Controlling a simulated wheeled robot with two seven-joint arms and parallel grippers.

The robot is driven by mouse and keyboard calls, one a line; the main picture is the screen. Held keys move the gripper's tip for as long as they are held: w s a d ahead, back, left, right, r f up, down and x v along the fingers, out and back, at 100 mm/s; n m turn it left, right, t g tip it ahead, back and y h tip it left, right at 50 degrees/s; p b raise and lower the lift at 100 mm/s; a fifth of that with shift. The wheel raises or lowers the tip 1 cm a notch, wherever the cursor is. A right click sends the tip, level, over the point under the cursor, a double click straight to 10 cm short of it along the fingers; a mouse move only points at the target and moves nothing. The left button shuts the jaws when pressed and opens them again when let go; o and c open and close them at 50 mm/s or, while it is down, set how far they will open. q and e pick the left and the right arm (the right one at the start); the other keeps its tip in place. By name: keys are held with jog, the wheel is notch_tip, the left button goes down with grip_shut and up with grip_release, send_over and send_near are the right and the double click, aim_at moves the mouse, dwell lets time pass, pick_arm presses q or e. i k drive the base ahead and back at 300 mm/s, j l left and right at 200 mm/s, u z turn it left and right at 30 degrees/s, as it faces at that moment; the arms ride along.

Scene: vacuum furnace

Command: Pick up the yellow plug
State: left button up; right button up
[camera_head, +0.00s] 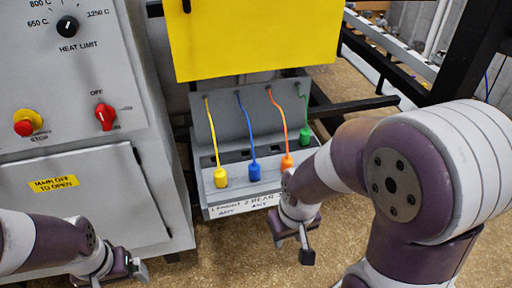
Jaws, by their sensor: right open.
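The yellow plug (221,177) stands upright at the left end of a row of plugs on a grey panel, with a yellow cord running up from it. My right gripper (293,244) is open and empty, in front of the panel's lower right edge. It is to the right of and below the yellow plug, apart from it. My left gripper (112,277) is at the bottom left, in front of the grey cabinet, partly cut off by the frame edge; its fingers do not show clearly.
Blue (254,171), orange (287,162) and green (306,135) plugs stand to the right on the grey panel (268,183). A yellow board (255,38) hangs above. The grey cabinet (75,120) with a red switch (105,116) stands left. Black frame bars (355,106) are behind at right.

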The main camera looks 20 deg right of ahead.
aim_at(220, 178)
jog(key=i+j+z, duration=0.4)
jog(key=z, duration=1.3)
